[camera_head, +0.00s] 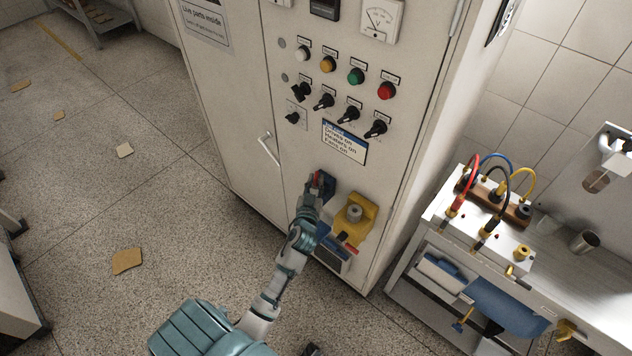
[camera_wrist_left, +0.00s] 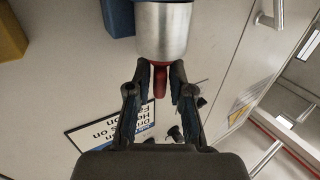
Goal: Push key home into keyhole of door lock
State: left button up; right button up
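A silver cylinder (camera_wrist_left: 163,30) lies just beyond the fingertips and hides how the red piece meets the lock. The keyhole is hidden. I cannot tell whether the fingers press on the red piece. A bit of red (camera_head: 318,178) also shows beside the blue housing in the head view. My right gripper is not visible.
A yellow lock box (camera_head: 369,209) sits on the cabinet door just right of my left gripper. Switches and lamps (camera_head: 356,76) and a sign (camera_head: 344,142) are above. A door handle (camera_head: 268,149) is left. A bench (camera_head: 582,275) with cables stands right.

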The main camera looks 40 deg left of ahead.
pick_arm(q)
jog(key=shift+o, duration=0.9)
jog(key=v, duration=1.2)
jog(key=s+d+f+m+g+h+p, duration=0.1)
jog(key=s+d+f+m+g+h, duration=0.2)
jog(key=f, duration=1)
jog(key=s+d+f+m+g+h+p, duration=0.1)
jog(key=s+d+f+g+h, duration=0.25)
jog(key=f, duration=0.95)
jog(key=s+d+f+m+g, duration=0.1)
jog(key=s+d+f+g, duration=0.2)
jog(key=s+f, duration=0.5)
jog(key=s+d+f+m+g+h, duration=0.1)
jog(key=s+d+f+m+g, duration=0.1)
jog(key=s+f+g, duration=0.3)
jog(key=s+f, duration=0.4)
jog(key=s, duration=0.3)
jog(key=shift+d+f, duration=0.15)
jog(key=shift+d, duration=0.25)
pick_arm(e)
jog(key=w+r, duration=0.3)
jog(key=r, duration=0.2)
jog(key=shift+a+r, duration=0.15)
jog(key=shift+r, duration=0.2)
